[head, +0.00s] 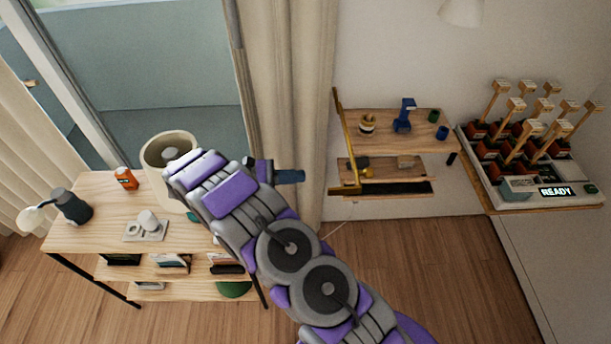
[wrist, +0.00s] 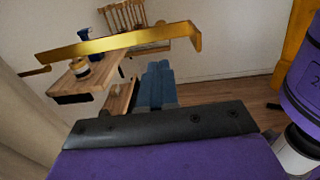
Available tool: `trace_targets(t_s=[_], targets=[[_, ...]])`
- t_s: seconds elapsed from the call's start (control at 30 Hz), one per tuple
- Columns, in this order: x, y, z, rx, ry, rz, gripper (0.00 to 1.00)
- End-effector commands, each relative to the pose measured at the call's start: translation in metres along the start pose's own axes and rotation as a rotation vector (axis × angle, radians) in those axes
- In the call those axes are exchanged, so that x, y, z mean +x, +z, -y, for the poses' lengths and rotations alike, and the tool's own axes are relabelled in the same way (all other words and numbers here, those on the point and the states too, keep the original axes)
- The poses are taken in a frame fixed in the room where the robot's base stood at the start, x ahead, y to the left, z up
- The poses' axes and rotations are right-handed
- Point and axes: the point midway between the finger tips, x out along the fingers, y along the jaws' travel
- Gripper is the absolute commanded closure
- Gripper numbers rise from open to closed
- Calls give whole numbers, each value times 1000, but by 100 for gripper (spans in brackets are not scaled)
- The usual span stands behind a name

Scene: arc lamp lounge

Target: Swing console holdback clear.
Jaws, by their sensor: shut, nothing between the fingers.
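The console holdback is a brass-coloured bar (head: 347,150) along the left side of the wall console (head: 385,143). In the wrist view the bar (wrist: 115,47) crosses in front of the console shelf (wrist: 80,84), with a bent end at the right and a thin handle-like end at the left. My gripper (head: 298,176) is shut and empty, left of the bar and apart from it in the head view. In the wrist view its blue fingers (wrist: 156,88) lie together below the bar. Whether they touch it cannot be told; the gap's depth is unclear.
The console holds a striped jar (head: 367,124), a blue object (head: 403,115) and small cups. A rack with a READY display (head: 555,191) stands to the right. A wooden table (head: 75,238) with a large pot (head: 168,150) is at left. Curtains (head: 290,80) hang behind my gripper.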

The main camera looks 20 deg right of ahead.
Motion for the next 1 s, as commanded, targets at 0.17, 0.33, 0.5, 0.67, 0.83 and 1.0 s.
trace_targets(t_s=[0.17,0.33,0.5,0.67,0.83,1.0], targets=[[9,-3,0,2,-2,1,100],[19,-2,0,4,-5,5,100],[40,0,1,2,-7,5,100],[67,-1,2,0,-7,8,100],[97,0,2,2,-5,5,100],[120,-1,2,3,-6,6,100]])
